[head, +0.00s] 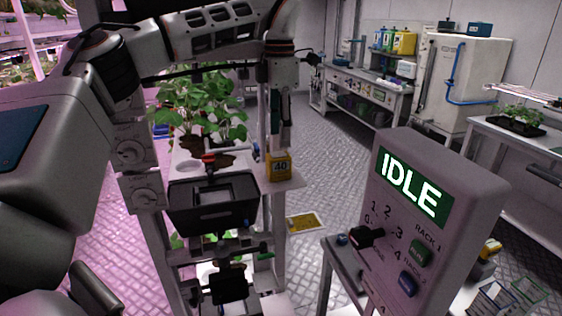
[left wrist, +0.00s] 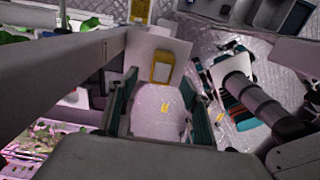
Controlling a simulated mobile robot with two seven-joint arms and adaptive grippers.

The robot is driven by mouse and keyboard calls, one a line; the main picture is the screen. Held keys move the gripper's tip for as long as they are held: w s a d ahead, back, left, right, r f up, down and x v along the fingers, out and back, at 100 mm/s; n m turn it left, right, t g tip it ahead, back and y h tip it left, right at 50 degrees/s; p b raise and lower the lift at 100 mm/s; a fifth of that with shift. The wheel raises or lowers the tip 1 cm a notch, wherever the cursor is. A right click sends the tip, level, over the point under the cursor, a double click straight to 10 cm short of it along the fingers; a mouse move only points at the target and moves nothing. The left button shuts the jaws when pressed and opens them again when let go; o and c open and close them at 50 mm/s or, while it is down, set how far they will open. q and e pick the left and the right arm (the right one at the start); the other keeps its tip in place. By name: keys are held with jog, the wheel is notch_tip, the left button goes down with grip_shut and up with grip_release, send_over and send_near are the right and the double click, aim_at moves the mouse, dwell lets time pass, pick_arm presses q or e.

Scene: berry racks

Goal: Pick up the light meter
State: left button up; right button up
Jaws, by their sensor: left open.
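The light meter, a small yellow box with a dark display reading 40 (head: 280,166), stands on a small white shelf plate (head: 292,183) on the rack's right side. In the left wrist view the yellow meter (left wrist: 161,66) shows beyond and between the fingertips, on the white plate. My left gripper (head: 282,143) points down just above the meter in the head view. Its teal-lined fingers stand wide apart in the left wrist view (left wrist: 161,88), with nothing held between them. Whether the fingertips touch the meter cannot be told. My right gripper is not seen.
Leafy plants (head: 205,108) grow in the rack on the left of the meter, above a black tray (head: 213,219). A grey control panel reading IDLE (head: 420,215) stands at front right. A yellow card (head: 306,223) lies lower down. The floor (head: 335,145) behind is clear.

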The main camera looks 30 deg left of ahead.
aim_at(279, 153)
pick_arm(q)
jog(key=f, duration=0.7)
jog(key=shift+s+f, duration=0.35)
grip_shut()
jog(key=shift+r, duration=0.1)
